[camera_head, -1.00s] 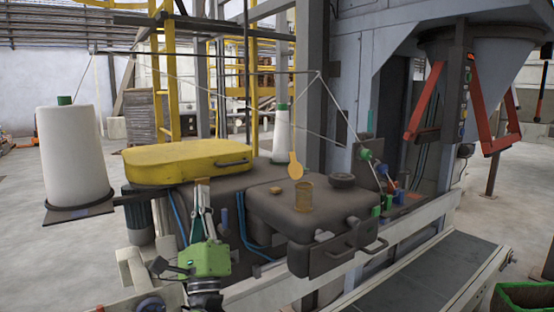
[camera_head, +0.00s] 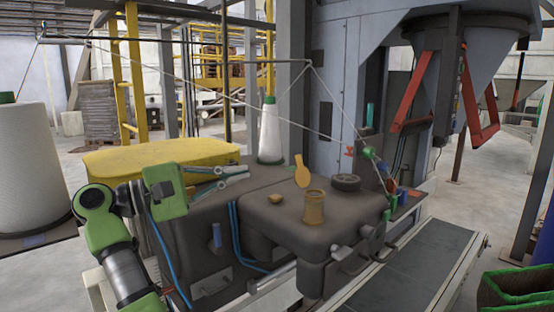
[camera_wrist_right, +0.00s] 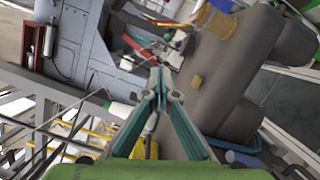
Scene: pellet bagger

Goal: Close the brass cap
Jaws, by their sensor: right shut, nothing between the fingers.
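The brass cap (camera_head: 301,172) is a flat round disc standing up open, beside the rim of a brass filler neck (camera_head: 313,207) on top of the dark machine housing. The neck's brass side also shows at the top of the wrist view (camera_wrist_right: 215,18); I cannot make out the cap clearly there. My right gripper (camera_head: 246,175) points right toward the cap, apart from it. Its fingers (camera_wrist_right: 158,75) are shut and empty. My left gripper is not in view.
A small brass knob (camera_head: 276,198) sits left of the neck, and a black round cap (camera_head: 346,183) sits right of it. A yellow cover (camera_head: 150,157) lies behind my arm. A white cone (camera_head: 270,135) stands behind the housing. A conveyor (camera_head: 420,265) runs at right.

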